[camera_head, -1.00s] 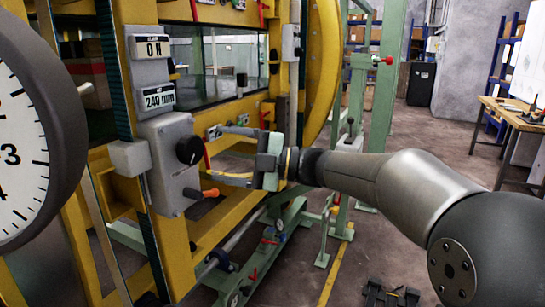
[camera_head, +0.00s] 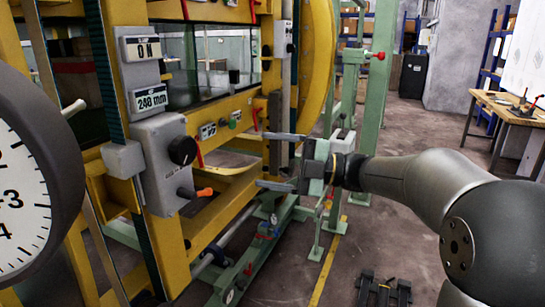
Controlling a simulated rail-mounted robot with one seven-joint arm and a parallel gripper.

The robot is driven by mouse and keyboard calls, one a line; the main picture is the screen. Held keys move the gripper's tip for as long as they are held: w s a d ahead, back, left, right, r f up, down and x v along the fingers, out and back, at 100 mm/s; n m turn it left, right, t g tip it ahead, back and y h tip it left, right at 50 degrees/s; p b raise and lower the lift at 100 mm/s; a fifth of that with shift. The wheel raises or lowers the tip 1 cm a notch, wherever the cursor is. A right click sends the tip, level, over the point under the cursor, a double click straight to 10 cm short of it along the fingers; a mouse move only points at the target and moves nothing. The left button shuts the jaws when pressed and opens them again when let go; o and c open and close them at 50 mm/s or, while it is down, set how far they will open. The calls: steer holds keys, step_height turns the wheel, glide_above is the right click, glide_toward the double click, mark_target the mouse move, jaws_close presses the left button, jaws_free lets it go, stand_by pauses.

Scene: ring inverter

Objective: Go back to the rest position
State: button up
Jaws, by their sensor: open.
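My gripper (camera_head: 268,161) is open and empty, its two long grey fingers pointing left. It hangs in the air in front of the yellow machine frame, to the right of the grey control box (camera_head: 155,165). The box carries a round black knob (camera_head: 182,150) and an orange-tipped lever (camera_head: 204,192). A visible gap lies between my fingertips and the lever. My arm reaches in from the right edge. No marker for a rest position shows.
A large dial (camera_head: 25,190) stands at the left edge. Green posts (camera_head: 379,95) rise behind my gripper. A wooden workbench (camera_head: 498,110) is at the right. Floor between is mostly clear.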

steer(key=w+d+r+m+t+h+p, duration=0.4)
steer(key=w+r+m+t+h+p, duration=0.35)
steer(key=m+t+p, duration=0.35)
steer(key=s+d+f+m+h+p, duration=0.1)
steer(key=s+d+m+h+p, duration=0.4)
steer(key=d+m+h, duration=0.55)
steer(key=s+f+m+g+p, duration=0.2)
steer(key=s+m+g+p, duration=0.1)
steer(key=s, duration=0.6)
steer(key=s+a+f+m+g+p, duration=0.1)
steer(key=s+f+m+g+p, duration=0.1)
steer(key=s, duration=0.7)
steer(key=s+f+m+g+h+p, duration=0.1)
steer(key=s+m+g+p, duration=0.3)
steer(key=s, duration=0.5)
steer(key=f+g+p, duration=0.1)
steer(key=g+p, duration=0.1)
steer(key=g, duration=0.1)
steer(key=shift+s+a+f+m, duration=0.25)
steer(key=shift+a+f+m, duration=0.1)
